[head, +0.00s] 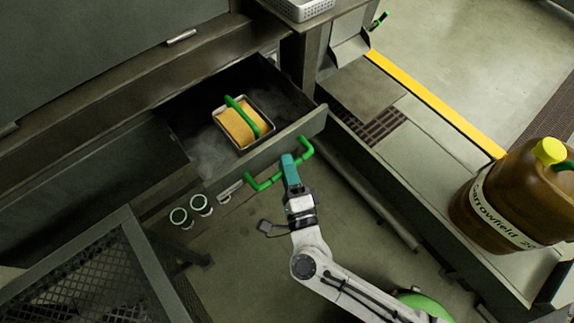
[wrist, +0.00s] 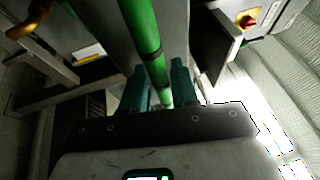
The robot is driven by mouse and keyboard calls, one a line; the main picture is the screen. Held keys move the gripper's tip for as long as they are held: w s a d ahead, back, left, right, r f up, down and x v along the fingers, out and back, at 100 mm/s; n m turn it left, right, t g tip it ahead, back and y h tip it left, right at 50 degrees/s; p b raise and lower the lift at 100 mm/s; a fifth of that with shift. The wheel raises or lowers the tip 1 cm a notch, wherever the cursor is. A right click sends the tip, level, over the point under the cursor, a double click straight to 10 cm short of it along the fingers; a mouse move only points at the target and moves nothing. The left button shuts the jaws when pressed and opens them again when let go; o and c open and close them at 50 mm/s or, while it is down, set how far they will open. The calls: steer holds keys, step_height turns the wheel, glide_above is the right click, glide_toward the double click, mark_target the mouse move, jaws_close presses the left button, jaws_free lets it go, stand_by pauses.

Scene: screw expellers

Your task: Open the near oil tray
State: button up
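The near oil tray (head: 290,140) is a dark drawer standing pulled out from under the machine, its inside showing. A green bar handle (head: 264,183) runs along its front. In the head view my gripper (head: 289,160) is at this handle, its teal fingers over the bar's middle. In the wrist view the green handle (wrist: 140,30) passes between the teal fingers of my gripper (wrist: 160,85), with little or no gap on either side. The fingers look shut on it. A small metal pan (head: 243,123) with orange-yellow contents and a green grip sits in the drawer.
A brown jug (head: 515,195) with a yellow cap stands on the ledge at right. A mesh-topped frame (head: 90,280) is at lower left. Two round green-rimmed fittings (head: 190,211) lie left of the handle. Open floor (head: 260,250) lies in front of the drawer.

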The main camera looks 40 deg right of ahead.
steer(key=shift+o, duration=1)
steer(key=b+v, duration=0.1)
steer(key=v, duration=0.9)
steer(key=shift+s+a+b, duration=0.2)
steer(key=shift+s+b, duration=0.15)
steer(key=shift+b, duration=0.05)
steer(key=shift+f, duration=0.1)
